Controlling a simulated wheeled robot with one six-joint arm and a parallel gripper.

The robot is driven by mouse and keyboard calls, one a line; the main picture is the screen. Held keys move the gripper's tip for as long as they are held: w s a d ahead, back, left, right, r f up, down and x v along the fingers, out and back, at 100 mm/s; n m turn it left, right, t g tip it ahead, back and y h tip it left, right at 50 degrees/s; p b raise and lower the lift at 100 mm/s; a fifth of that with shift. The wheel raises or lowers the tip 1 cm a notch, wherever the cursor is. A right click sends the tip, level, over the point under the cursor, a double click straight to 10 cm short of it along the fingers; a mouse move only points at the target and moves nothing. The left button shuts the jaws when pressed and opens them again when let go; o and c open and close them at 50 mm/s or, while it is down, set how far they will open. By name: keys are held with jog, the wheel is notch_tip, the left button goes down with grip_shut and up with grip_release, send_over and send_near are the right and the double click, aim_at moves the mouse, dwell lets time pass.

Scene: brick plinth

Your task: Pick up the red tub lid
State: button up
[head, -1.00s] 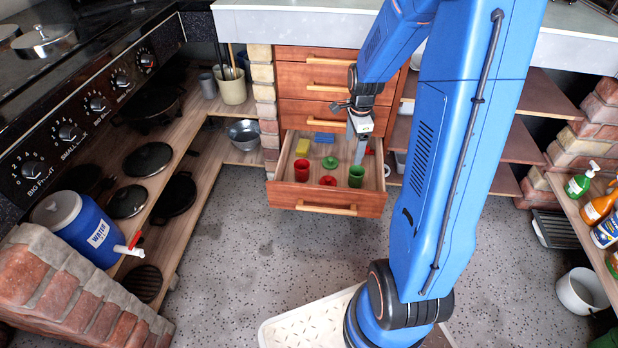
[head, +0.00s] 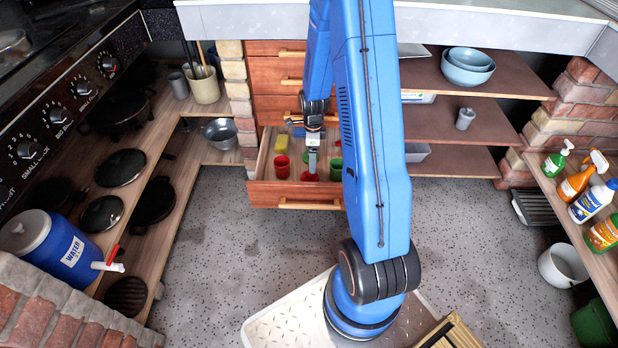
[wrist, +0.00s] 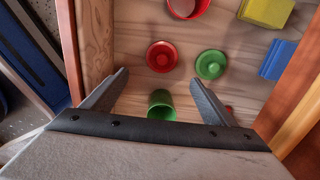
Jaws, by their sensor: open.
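The red tub lid (wrist: 162,56) lies flat in the open drawer, a round disc with a knob; in the head view (head: 309,178) my gripper partly hides it. My gripper (wrist: 160,79) is open and empty, over the drawer. In the wrist view the lid shows just beyond its fingertips, between their lines. In the head view my gripper (head: 311,173) hangs down over the lid; the height gap is hard to tell. A green lid (wrist: 210,64) lies close to the right of the red lid in the wrist view. A green tub (wrist: 161,104) shows between the fingers.
A red tub (head: 282,167) stands at the drawer's left. A yellow sponge (wrist: 265,12) and a blue block (wrist: 278,60) lie farther back. A small red thing (wrist: 229,108) is partly hidden by the right finger. The drawer's walls (wrist: 95,40) stand close around my gripper.

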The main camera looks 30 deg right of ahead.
send_over(313, 177)
notch_tip(313, 177, down, 5)
jog(key=shift+a+f, duration=0.1)
jog(key=shift+w+a+f, duration=0.1)
jog(key=shift+f, duration=1.3)
jog(key=shift+w+f, duration=0.1)
jog(key=shift+f, duration=1.25)
jog(key=c, duration=1)
